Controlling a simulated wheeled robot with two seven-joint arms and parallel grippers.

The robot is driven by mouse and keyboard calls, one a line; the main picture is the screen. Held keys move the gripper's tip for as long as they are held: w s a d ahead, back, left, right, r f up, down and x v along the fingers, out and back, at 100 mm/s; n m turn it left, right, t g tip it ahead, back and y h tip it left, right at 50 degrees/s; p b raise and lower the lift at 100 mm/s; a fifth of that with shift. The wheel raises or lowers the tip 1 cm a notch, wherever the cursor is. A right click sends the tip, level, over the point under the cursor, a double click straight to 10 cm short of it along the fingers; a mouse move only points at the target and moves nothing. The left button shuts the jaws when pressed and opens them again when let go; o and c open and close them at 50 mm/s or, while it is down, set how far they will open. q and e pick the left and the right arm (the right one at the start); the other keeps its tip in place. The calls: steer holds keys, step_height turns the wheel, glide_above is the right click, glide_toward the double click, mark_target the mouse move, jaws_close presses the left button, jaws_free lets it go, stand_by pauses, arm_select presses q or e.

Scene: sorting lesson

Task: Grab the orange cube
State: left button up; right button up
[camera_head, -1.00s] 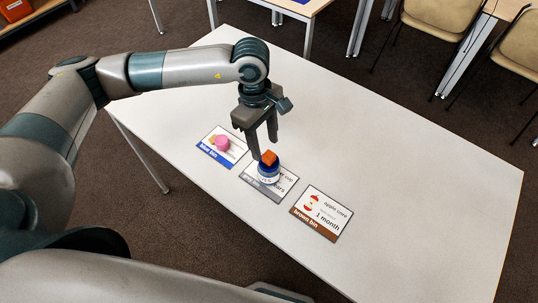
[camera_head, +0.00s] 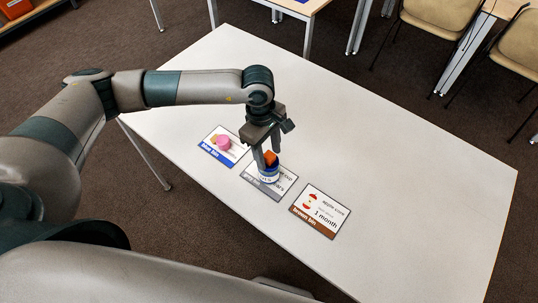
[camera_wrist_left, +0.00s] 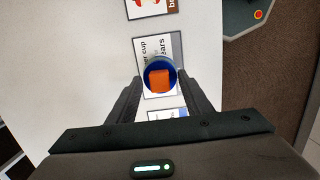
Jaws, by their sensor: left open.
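The orange cube (camera_head: 271,158) sits on top of a round blue-and-white object (camera_head: 268,174) on the middle card. In the left wrist view the orange cube (camera_wrist_left: 159,80) lies within the blue round outline (camera_wrist_left: 149,66), ahead of and between the fingers. My left gripper (camera_head: 268,158) points down at the cube, its fingers open around or just above it; I cannot tell whether they touch it. In the left wrist view the left gripper (camera_wrist_left: 160,88) shows its two fingers apart with nothing gripped. My right gripper is not in view.
A pink round piece (camera_head: 223,142) lies on the blue bin card (camera_head: 212,152) to the left. The brown bin card (camera_head: 316,222) lies to the right. The white table (camera_head: 420,180) is clear elsewhere. Chairs (camera_head: 440,30) stand beyond it.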

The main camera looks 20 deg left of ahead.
mark_target(271, 156)
arm_select(q)
steer(key=shift+c, duration=0.7)
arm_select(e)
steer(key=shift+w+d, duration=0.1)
arm_select(q)
steer(key=c, duration=1)
steer(key=shift+r, duration=0.1)
